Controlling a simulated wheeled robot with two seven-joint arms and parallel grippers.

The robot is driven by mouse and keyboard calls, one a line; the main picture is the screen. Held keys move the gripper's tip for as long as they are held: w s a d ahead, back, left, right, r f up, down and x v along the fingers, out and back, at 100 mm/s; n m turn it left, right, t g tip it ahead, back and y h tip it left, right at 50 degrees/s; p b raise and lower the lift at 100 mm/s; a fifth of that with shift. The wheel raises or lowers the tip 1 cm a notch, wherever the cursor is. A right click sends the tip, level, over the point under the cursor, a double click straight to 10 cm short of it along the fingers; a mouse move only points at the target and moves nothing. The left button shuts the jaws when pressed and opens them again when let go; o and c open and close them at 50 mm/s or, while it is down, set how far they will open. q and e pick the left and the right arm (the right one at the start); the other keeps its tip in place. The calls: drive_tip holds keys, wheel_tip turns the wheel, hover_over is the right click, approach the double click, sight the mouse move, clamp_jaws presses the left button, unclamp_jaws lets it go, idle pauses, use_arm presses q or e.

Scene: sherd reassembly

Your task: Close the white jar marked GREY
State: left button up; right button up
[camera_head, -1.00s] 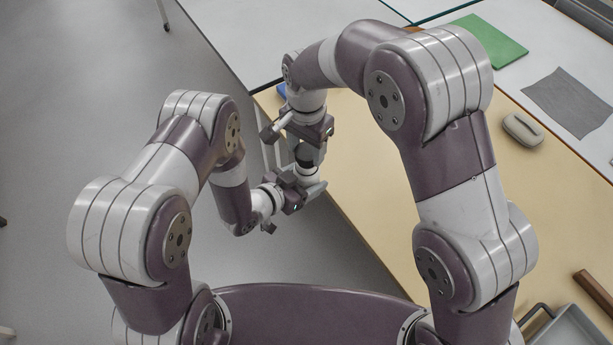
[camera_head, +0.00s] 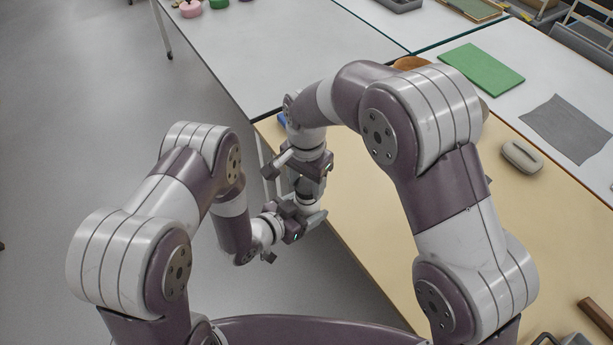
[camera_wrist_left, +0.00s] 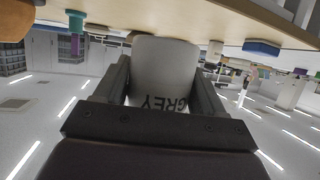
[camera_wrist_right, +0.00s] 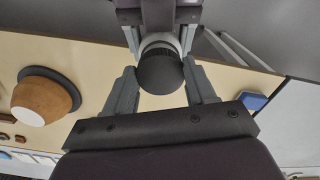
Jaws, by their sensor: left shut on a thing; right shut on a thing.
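The white jar (camera_wrist_left: 165,75) stands out in the left wrist view with the word GREY upside down on its side. My left gripper (camera_head: 303,212) is shut on the jar, beside the table's edge. My right gripper (camera_head: 306,182) is just above it, pointing down. In the right wrist view a round dark lid (camera_wrist_right: 160,72) sits between the right gripper's fingers (camera_wrist_right: 162,84), which are shut on it. The lid is in line with the jar, whose pale rim shows behind it. I cannot tell whether the lid is fully seated.
The tan table (camera_head: 400,235) lies to the right of the grippers. It bears a grey oval block (camera_head: 522,156). A green board (camera_head: 482,68) and grey cloth (camera_head: 565,128) lie on the white table behind. A brown bowl (camera_wrist_right: 42,98) shows in the right wrist view. Open floor lies left.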

drive_tip(key=shift+f, duration=0.6)
idle(0.5)
use_arm(q)
clamp_jaws()
use_arm(e)
drive_tip(key=m, duration=0.9)
drive_tip(key=shift+m, duration=0.4)
drive_tip(key=o, duration=1)
drive_tip(key=shift+r, duration=2.2)
drive_tip(key=o, duration=0.4)
drive_tip(key=shift+f, duration=0.1)
